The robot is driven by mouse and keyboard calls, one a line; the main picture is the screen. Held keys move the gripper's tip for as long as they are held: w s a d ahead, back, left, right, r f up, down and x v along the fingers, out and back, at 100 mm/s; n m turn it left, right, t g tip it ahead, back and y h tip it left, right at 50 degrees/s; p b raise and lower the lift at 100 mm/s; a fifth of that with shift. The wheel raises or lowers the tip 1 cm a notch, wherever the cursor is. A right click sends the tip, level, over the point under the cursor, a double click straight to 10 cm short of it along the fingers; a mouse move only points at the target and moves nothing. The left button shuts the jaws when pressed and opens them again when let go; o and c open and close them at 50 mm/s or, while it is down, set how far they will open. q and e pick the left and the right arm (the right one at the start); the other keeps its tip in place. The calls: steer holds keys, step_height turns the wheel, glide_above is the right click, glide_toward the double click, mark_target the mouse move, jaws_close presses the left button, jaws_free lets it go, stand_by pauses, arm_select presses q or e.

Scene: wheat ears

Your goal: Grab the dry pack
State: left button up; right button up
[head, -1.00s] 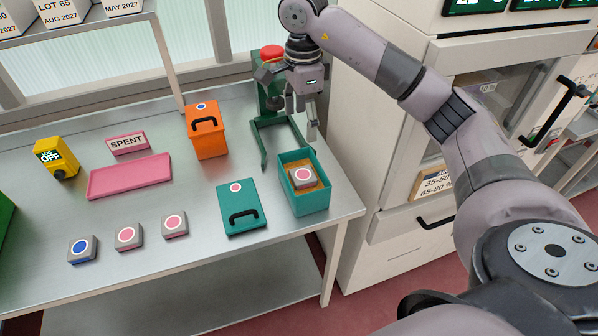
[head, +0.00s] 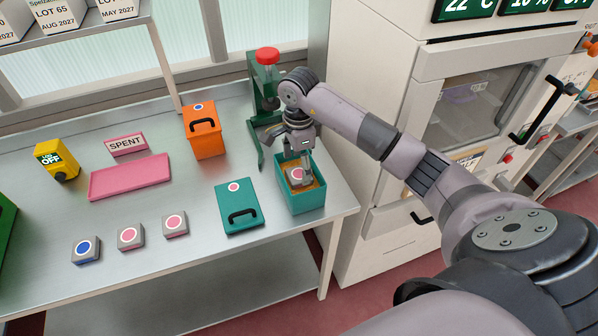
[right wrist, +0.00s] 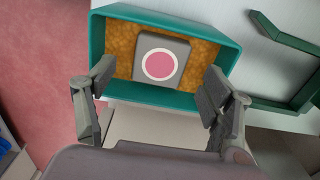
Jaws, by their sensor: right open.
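Grey packs with round coloured discs are in the head view. A blue-disc pack (head: 86,250) lies at the left of a row on the bench, beside two pink-disc packs (head: 130,237) (head: 175,225). Another pink-disc pack (head: 296,177) sits in the open teal box (head: 303,203) on brown-orange grains; it also shows in the right wrist view (right wrist: 161,63). None of these packs is labelled dry. My right gripper (head: 296,165) is open over the teal box, its fingers (right wrist: 157,86) apart at either side of the near rim, holding nothing. My left gripper is out of view.
A teal lid (head: 238,208) with a black handle lies left of the box. A pink tray (head: 130,178) and SPENT sign (head: 126,145), an orange box (head: 204,130) and a yellow device (head: 56,158) stand behind. A green stand (head: 267,90) with a red top is behind the box.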

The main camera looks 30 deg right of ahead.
mark_target(299, 174)
steer(key=shift+f+p, duration=0.35)
steer(key=shift+f, duration=1.15)
steer(key=shift+c, duration=0.2)
steer(key=c, duration=1.2)
